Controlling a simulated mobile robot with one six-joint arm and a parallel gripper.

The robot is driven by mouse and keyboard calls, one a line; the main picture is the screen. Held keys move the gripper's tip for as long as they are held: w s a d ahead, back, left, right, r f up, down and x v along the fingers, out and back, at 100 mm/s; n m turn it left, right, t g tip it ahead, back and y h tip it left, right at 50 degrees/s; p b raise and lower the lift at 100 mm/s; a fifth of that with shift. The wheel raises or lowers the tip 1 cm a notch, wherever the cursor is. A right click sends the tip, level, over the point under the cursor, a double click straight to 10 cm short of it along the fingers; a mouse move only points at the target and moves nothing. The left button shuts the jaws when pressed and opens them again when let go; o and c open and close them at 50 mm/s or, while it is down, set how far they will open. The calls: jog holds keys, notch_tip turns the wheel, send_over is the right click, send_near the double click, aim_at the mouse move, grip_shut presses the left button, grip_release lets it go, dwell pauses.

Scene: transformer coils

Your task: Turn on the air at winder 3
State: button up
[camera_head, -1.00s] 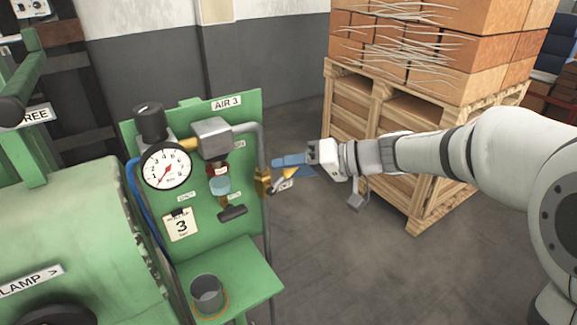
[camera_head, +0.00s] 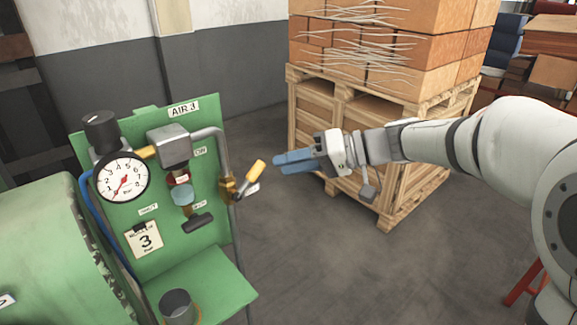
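The AIR 3 panel (camera_head: 148,196) is a green board at the left with a brass valve (camera_head: 228,188) on its right-hand pipe. The valve's lever (camera_head: 246,183) slants up and right, away from the pipe, and ends in a yellow grip (camera_head: 257,169). A small label partly shows below the lever; an ON label (camera_head: 200,151) is higher on the board. The gauge (camera_head: 122,178) has its red needle at the low end. My gripper (camera_head: 276,165) is right of the yellow grip, its blue fingers pointing left, seemingly slightly apart with nothing between them.
A cup (camera_head: 177,307) stands on the panel's green shelf (camera_head: 212,282). A calendar-like card marked 3 (camera_head: 145,241) hangs on the board. Green machinery (camera_head: 45,240) fills the left. Floor between is clear.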

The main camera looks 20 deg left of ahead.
jog(key=f+m+y+b, duration=0.1)
jog(key=f+m+b, duration=0.1)
jog(key=s+d+f+m+y+b, duration=0.1)
jog(key=f+m+y+b, duration=0.1)
jog(key=f+m, duration=0.1)
jog(key=d+f+m+y+b, duration=0.1)
jog(key=f+m, duration=0.2)
jog(key=shift+s+y+b, duration=0.2)
jog(key=shift+y+b, duration=0.1)
jog(key=shift+b, duration=0.1)
jog(key=c, duration=0.5)
jog(key=d+f+m+t+y+b, duration=0.1)
jog(key=m, duration=0.2)
jog(key=d+f+m+t+y+b, duration=0.1)
jog(key=f+m+t, duration=0.1)
jog(key=m, duration=0.1)
jog(key=w+d+f+m+t+y+b, duration=0.1)
jog(key=d+m+y, duration=0.1)
jog(key=m, duration=0.2)
jog(key=shift+f+b, duration=0.25)
jog(key=shift+b, duration=0.15)
grip_shut()
jog(key=m+t+p, duration=0.2)
send_near(249, 180)
jog(key=w+a+r, duration=0.2)
jog(key=w+a, duration=0.2)
jog(key=a, duration=0.1)
jog(key=shift+s+a+y, duration=0.2)
jog(key=shift+s+y, duration=0.05)
jog(key=shift+y, duration=0.15)
